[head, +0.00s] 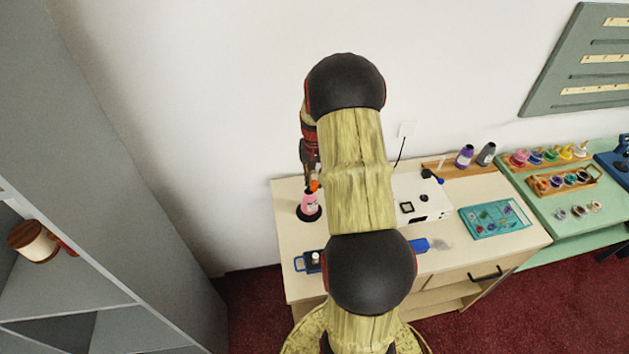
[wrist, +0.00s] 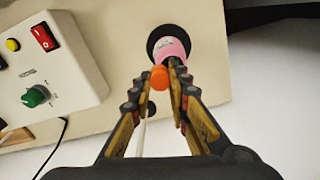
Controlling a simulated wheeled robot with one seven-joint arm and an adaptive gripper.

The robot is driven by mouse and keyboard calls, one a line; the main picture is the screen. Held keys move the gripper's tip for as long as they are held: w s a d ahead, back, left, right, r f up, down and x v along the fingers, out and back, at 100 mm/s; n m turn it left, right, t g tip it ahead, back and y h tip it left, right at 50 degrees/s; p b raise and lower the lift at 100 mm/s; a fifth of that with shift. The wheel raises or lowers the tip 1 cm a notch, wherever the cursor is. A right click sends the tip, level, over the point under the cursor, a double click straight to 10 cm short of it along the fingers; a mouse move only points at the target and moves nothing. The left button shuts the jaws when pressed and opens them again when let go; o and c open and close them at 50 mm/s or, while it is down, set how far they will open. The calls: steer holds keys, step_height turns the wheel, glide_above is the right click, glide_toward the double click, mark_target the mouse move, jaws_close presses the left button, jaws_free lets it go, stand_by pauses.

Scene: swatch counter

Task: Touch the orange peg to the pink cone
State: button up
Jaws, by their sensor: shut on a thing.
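The orange peg (wrist: 159,78) shows its round end between the fingertips of my gripper (wrist: 158,88) in the wrist view. My gripper is shut on it, and the fingers hide part of it. In the head view the peg (head: 314,185) is a small orange spot below my gripper (head: 311,178). The pink cone (head: 309,202) stands on a black round base at the left end of the counter. In the wrist view the pink cone (wrist: 173,46) is right by the peg and overlaps it; I cannot tell whether they touch.
A white box (wrist: 45,70) with a red switch and a green knob lies to the left in the wrist view. A teal tray (head: 495,219), blue-handled items and bottles (head: 465,156) are on the counter. A grey cabinet stands at the left. My arm hides the counter's middle.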

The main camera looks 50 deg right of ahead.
steer(key=shift+s+a+f, duration=0.1)
steer(key=shift+f, duration=0.35)
stand_by(1.1)
steer(key=shift+r, duration=0.15)
steer(key=shift+r+p, duration=1.35)
steer(key=shift+r, duration=1.15)
steer(key=shift+f, duration=0.1)
